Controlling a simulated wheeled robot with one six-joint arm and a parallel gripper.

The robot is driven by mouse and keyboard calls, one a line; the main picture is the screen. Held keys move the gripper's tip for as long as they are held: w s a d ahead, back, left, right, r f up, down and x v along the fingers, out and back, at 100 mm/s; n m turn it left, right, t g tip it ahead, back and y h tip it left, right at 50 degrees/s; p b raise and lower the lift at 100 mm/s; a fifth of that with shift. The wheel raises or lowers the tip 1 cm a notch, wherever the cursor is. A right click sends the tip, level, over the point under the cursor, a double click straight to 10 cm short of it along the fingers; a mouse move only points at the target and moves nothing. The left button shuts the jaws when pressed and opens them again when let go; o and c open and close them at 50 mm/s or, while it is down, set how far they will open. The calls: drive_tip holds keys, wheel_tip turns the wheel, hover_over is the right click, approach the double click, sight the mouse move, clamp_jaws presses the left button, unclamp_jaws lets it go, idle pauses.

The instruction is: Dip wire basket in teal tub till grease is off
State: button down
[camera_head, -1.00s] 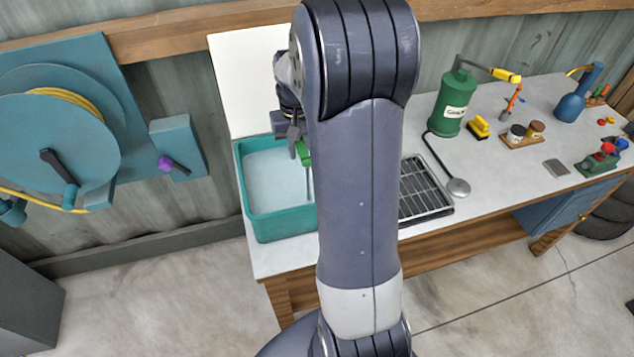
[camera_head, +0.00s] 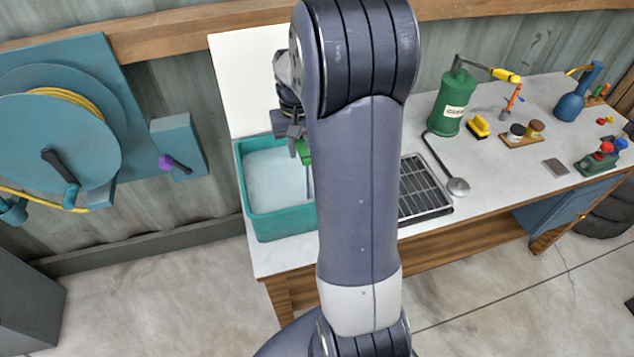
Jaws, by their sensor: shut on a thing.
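The teal tub (camera_head: 283,227) stands at the left end of the workbench, filled with pale liquid (camera_head: 270,180). My gripper (camera_head: 300,145) is over the tub's right part, partly hidden behind my arm. It is shut on a green handle (camera_head: 304,152), from which a thin stem runs down toward the liquid. The wire basket itself cannot be made out; it is either under the liquid or behind my arm. Whether any grease is on it cannot be seen.
A black drain rack (camera_head: 425,187) lies right of the tub, with a ladle (camera_head: 456,184) beside it. A green canister (camera_head: 453,103), yellow brush (camera_head: 479,126) and blue bottle (camera_head: 573,105) stand farther right. A hose reel (camera_head: 60,140) hangs on the left wall.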

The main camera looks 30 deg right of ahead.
idle(0.4)
drive_tip(key=shift+r+p, duration=0.5)
drive_tip(key=shift+p, duration=0.05)
drive_tip(key=shift+f, duration=0.1)
drive_tip(key=shift+f+b, duration=0.4)
drive_tip(key=shift+f, duration=0.15)
wheel_tip(320, 180, up, 11)
drive_tip(key=p, duration=0.8)
drive_tip(key=shift+r, duration=1.3)
